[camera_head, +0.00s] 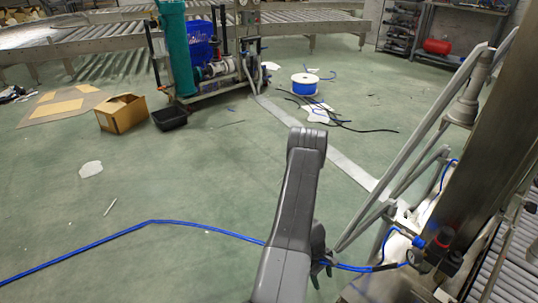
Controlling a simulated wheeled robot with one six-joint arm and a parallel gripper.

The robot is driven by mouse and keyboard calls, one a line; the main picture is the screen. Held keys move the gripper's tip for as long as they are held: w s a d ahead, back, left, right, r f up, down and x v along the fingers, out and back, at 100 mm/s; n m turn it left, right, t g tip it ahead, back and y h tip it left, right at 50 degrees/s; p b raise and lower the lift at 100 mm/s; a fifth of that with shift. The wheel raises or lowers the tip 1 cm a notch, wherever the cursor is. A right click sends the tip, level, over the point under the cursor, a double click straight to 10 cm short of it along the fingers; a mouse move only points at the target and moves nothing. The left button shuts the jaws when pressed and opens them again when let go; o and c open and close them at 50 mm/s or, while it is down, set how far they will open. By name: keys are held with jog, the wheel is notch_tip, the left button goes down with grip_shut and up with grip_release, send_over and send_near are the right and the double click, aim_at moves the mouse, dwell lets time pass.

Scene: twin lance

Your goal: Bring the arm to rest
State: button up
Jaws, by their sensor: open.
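My arm (290,215) rises from the bottom edge in the middle of the head view, a grey link ending in a ribbed joint at the top. Just right of its lower part, dark finger-like parts of my gripper (321,272) show, mostly hidden behind the link. The gripper is open, and I see nothing held in it. The blue hose (190,225) on the floor passes behind the arm, near the gripper in the picture; I cannot tell whether they touch.
A steel frame with grey rails (420,135) stands close on the right. A cardboard box (122,113), a black bin (170,117) and a pump cart (215,70) stand farther back. A blue-and-white cable reel (304,85) sits among loose cables. The green floor at left is mostly clear.

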jog(key=shift+v, duration=0.95)
